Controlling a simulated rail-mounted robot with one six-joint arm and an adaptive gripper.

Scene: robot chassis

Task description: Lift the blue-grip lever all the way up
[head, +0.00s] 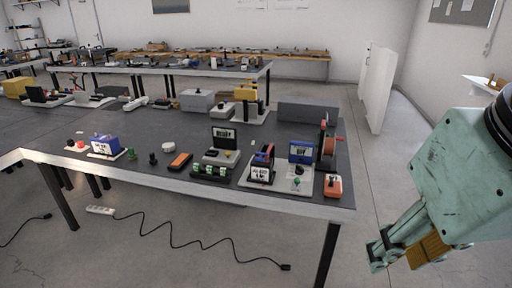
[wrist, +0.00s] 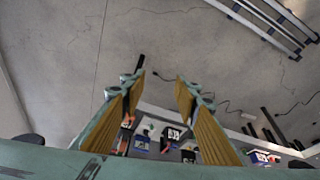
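I cannot pick out a blue-grip lever with certainty; the controls are small in both views. A dark device with blue and red parts and a white label (head: 263,160) stands near the front right of the table (head: 215,187), and its lever, if any, is too small to read. My gripper (head: 378,255) is right of the table's front right corner, apart from everything. In the wrist view my gripper (wrist: 160,82) shows two padded fingers spread apart with nothing between them. The table devices show small beyond the fingers, partly hidden by them.
Near that device stand a blue-screened unit (head: 300,152), a red-orange box (head: 333,186) and an upright device with a red handle (head: 328,140). A blue box with a white label (head: 104,146) sits further left. A cable (head: 190,238) lies on the floor.

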